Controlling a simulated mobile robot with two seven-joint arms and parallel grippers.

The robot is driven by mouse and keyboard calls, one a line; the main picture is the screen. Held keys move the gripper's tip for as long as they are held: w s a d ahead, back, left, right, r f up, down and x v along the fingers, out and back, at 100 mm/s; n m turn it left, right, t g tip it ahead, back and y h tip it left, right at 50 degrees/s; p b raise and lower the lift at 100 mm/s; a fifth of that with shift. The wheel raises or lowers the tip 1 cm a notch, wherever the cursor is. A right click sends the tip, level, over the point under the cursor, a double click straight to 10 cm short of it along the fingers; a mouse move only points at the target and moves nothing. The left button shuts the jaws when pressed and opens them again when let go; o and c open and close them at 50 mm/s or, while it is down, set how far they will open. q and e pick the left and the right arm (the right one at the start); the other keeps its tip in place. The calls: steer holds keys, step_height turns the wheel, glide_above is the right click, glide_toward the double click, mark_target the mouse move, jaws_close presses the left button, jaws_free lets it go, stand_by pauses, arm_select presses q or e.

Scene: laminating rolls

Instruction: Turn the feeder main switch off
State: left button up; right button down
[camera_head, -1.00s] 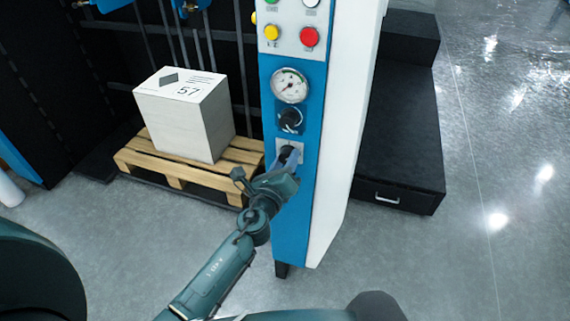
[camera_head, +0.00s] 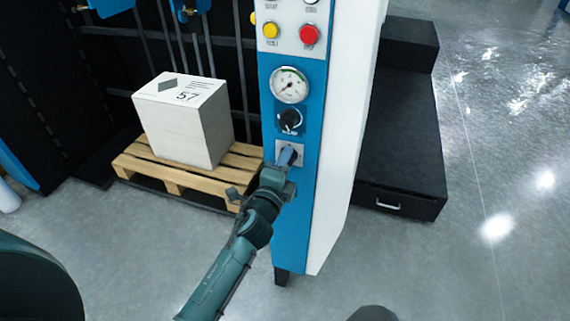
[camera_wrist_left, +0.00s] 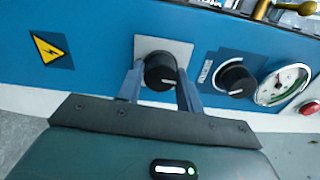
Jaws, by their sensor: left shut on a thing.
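The feeder main switch is a black rotary knob on a light grey square plate (camera_head: 280,150), low on the blue column. In the left wrist view the knob (camera_wrist_left: 160,72) sits between the two fingers. My left gripper (camera_head: 289,157) reaches up to it from below and is shut on the knob, with one finger on each side. In the head view the gripper hides most of the knob, and I cannot read its position mark. My right gripper is not in view.
Above the switch are a second black knob (camera_head: 290,121), a round gauge (camera_head: 289,85), a yellow button (camera_head: 271,30) and a red button (camera_head: 309,34). A white box (camera_head: 185,125) stands on a wooden pallet (camera_head: 190,177) to the left. Black steps (camera_head: 400,150) stand to the right.

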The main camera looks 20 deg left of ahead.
arm_select(q)
steer(key=shift+n, duration=0.5)
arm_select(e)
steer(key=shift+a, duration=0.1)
arm_select(q)
steer(key=o, duration=1)
